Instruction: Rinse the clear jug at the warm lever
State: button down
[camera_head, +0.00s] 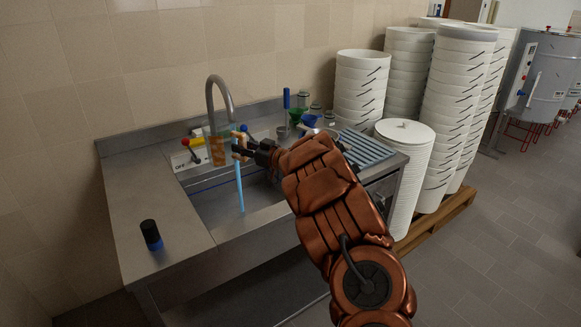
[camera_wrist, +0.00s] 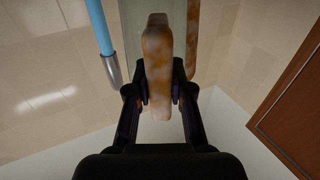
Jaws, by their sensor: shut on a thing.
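The clear jug (camera_head: 217,152), stained orange-brown, is held above the sink (camera_head: 205,197). My gripper (camera_head: 240,150) is shut on its handle; in the wrist view the stained handle (camera_wrist: 157,60) sits between the fingers. The curved tap (camera_head: 213,92) stands behind the jug. A blue water stream (camera_head: 240,190) runs down into the sink, right of the jug. In the wrist view the stream (camera_wrist: 97,25) passes beside the jug, apart from the handle. Red (camera_head: 185,142), yellow (camera_head: 197,142) and blue (camera_head: 244,128) lever knobs show behind; I cannot tell which lever is up.
A plate marked OFF (camera_head: 180,164) lies left of the jug. A black and blue cylinder (camera_head: 151,235) stands on the left counter. A green funnel (camera_head: 296,117), small jars and a ribbed drainer (camera_head: 370,149) are at right. White bucket stacks (camera_head: 404,160) stand beyond.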

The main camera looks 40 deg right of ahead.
jog(key=s+d+f+n+g+y+b, duration=0.15)
jog(key=s+d+f, duration=0.25)
jog(key=s+d, duration=0.7)
jog(key=w+a+f+p, duration=0.1)
jog(key=w+f, duration=0.2)
jog(key=w, duration=1.1)
jog(key=shift+a+p, duration=0.15)
jog(key=shift+p, duration=0.25)
jog(key=shift+m+t, duration=0.25)
